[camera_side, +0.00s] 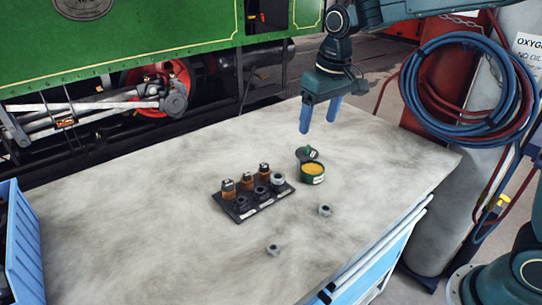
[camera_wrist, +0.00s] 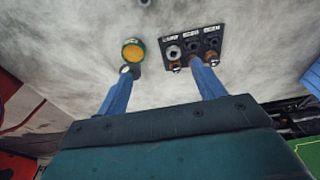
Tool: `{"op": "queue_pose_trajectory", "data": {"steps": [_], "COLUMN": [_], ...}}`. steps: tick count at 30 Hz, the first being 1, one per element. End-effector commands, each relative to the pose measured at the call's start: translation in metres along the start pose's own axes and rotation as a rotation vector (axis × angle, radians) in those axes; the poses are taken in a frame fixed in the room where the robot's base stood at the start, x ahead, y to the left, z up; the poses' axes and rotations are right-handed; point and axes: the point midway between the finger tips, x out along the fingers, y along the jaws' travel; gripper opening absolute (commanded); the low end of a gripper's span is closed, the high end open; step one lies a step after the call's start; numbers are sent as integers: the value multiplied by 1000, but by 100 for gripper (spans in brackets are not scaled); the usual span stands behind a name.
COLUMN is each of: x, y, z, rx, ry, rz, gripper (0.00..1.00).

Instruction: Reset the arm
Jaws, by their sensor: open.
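My gripper (camera_side: 318,112) has blue fingers and hangs above the far right part of the table in the side view, clear of everything below it. It is open and empty. In the wrist view its two fingers (camera_wrist: 162,92) stand apart, with the table beyond them.
Two loose grey nuts, one (camera_side: 325,210) and another (camera_side: 273,249), lie on the table (camera_side: 130,220) in front. A blue bin (camera_side: 22,245) stands at the left edge. Hoses and gas cylinders (camera_side: 440,200) stand at the right. A green steam tram (camera_side: 150,35) is behind.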

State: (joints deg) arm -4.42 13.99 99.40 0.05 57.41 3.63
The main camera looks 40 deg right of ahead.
Motion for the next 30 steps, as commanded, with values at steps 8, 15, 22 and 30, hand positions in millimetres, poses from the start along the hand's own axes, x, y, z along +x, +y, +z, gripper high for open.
{"op": "queue_pose_trajectory", "data": {"steps": [8,15,22,30], "x": [-46,-71,-84,-86], "y": [10,17,23,27], "z": [54,103,152,208], "rx": [3,5,7,9], "ry": [76,137,196,265], "rz": [-1,0,3,7], "gripper": [69,69,69,69]}}
